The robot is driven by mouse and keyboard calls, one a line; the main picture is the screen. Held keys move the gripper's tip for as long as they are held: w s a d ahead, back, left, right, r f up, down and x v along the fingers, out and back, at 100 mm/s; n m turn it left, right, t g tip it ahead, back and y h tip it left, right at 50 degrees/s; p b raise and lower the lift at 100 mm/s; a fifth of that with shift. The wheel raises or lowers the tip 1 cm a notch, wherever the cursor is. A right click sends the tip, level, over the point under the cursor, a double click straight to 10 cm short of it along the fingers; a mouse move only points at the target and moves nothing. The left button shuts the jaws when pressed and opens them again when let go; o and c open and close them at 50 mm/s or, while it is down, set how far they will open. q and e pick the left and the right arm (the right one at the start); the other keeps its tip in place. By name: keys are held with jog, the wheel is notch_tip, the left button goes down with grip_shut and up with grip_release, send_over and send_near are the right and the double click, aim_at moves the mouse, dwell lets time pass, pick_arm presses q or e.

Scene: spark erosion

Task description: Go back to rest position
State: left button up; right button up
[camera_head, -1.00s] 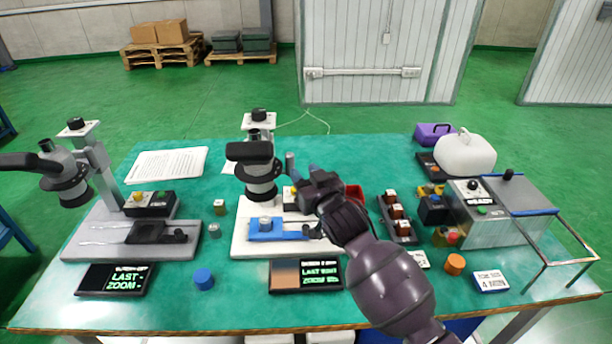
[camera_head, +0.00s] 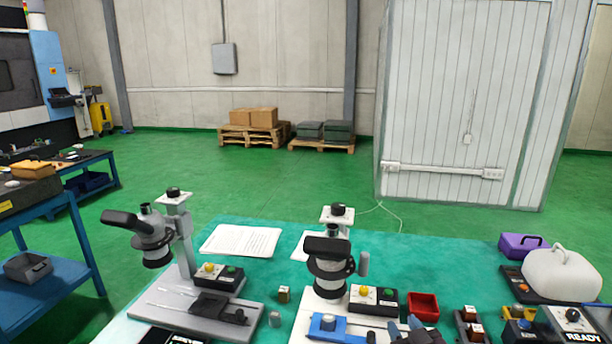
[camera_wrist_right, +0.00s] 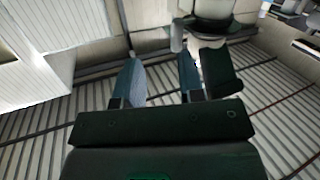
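My right gripper (camera_head: 412,325) shows at the bottom edge of the head view, in front of the red tray (camera_head: 422,307) and to the right of the second microscope (camera_head: 330,265). In the right wrist view its two fingers (camera_wrist_right: 160,78) stand apart with nothing between them. Most of my right arm is cut off below the head view. My left gripper is in neither view.
Another microscope (camera_head: 155,240) stands at left on the green table (camera_head: 400,255). A button box (camera_head: 372,299), a white canister (camera_head: 562,272) and a purple case (camera_head: 522,245) are on the table. Open floor (camera_head: 300,185) lies behind it.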

jog(key=s+d+f+m+g+h, duration=0.1)
jog(key=s+d+f+g, duration=0.1)
jog(key=s+f, duration=0.7)
jog(key=s+d+f+m+g+h, duration=0.1)
jog(key=s+d+f+g, duration=0.2)
jog(key=s, duration=1.1)
notch_tip(320, 180, down, 6)
jog(key=d, duration=0.2)
jog(key=shift+d+h, duration=0.3)
jog(key=shift+h, duration=0.1)
